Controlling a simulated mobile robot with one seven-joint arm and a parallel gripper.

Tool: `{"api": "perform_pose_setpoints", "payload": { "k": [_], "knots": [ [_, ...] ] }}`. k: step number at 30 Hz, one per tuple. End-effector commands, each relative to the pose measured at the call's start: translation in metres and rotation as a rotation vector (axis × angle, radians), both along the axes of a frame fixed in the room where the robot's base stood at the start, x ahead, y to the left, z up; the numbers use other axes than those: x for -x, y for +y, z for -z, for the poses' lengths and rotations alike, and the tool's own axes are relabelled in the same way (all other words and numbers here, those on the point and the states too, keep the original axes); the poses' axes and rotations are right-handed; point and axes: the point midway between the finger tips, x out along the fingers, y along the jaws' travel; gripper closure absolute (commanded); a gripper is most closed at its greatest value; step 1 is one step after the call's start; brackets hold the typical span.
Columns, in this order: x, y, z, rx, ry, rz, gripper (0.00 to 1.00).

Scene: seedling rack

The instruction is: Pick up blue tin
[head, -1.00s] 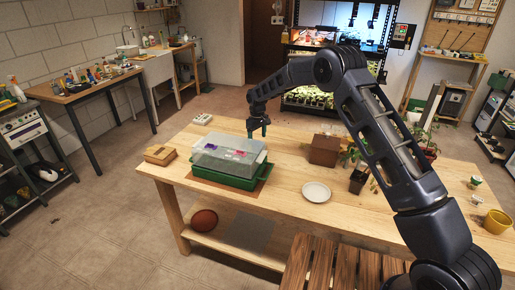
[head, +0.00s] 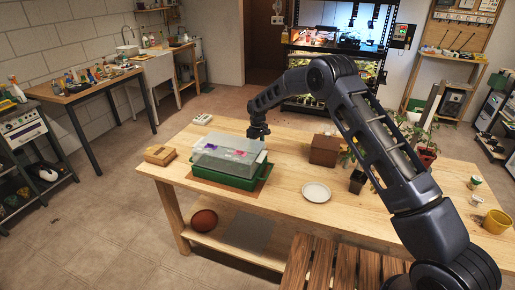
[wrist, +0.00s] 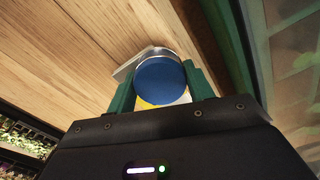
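The blue tin (wrist: 160,80) shows in the wrist view as a round blue lid with a pale rim and a bit of yellow and white below it. It is between the two green fingers of my gripper (wrist: 162,85), which lie close along its left and right sides. Whether they press on it is unclear. In the head view my gripper (head: 258,131) is low over the table behind the clear-lidded tray, its fingertips hidden. The tin is hidden there too.
The green tray (head: 227,181) with a clear cover (head: 228,147) stands right beside my gripper, its rim close to the right finger in the wrist view. A brown box (head: 324,150), a white plate (head: 317,192) and a wooden box (head: 160,154) stand farther off on the wooden table (head: 285,160).

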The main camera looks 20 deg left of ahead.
Motion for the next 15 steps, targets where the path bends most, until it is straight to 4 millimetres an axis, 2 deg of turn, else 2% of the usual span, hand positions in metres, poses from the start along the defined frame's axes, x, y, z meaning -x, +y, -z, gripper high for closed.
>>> {"api": "perform_pose_setpoints", "payload": {
  "k": [2,10,15],
  "knots": [
    [0.000,0.000,0.000,0.000,0.000,0.000,0.76],
    [0.000,0.000,-0.003,-0.001,0.000,0.000,0.76],
    [-0.001,0.000,-0.023,-0.003,-0.002,0.001,0.76]
  ]
}}
